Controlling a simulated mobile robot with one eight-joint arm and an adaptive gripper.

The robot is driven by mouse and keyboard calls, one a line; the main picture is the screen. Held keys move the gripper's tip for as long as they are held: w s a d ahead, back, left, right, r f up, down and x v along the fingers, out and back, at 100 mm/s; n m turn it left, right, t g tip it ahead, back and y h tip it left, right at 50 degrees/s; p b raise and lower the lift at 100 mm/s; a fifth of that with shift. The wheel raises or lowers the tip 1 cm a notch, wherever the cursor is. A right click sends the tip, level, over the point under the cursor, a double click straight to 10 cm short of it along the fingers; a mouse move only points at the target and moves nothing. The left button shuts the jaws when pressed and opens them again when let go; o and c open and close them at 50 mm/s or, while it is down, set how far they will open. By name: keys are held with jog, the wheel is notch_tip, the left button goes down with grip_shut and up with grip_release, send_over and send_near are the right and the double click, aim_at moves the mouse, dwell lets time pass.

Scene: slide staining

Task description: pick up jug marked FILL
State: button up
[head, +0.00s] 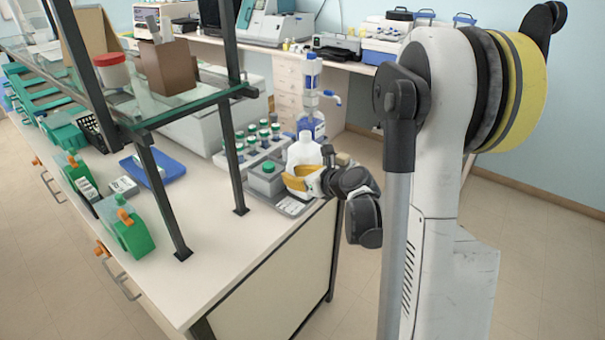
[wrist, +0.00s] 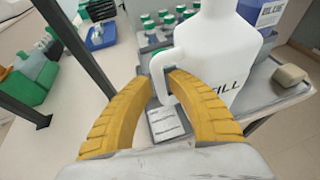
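In the head view the jug (head: 304,150) stands upright near the bench's right end. My gripper (wrist: 162,80) has its yellow fingertips close together with the jug's handle between them, and looks shut on it. The gripper (head: 299,178) hides the jug's lower part in the head view. I cannot tell whether its base touches the grey tray (head: 291,207).
A glass shelf (head: 160,108) on dark posts rises to the left.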

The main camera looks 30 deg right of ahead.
jog(key=shift+x, duration=1.1)
jog(key=shift+s, duration=0.1)
grip_shut()
jog(key=shift+r, duration=0.2)
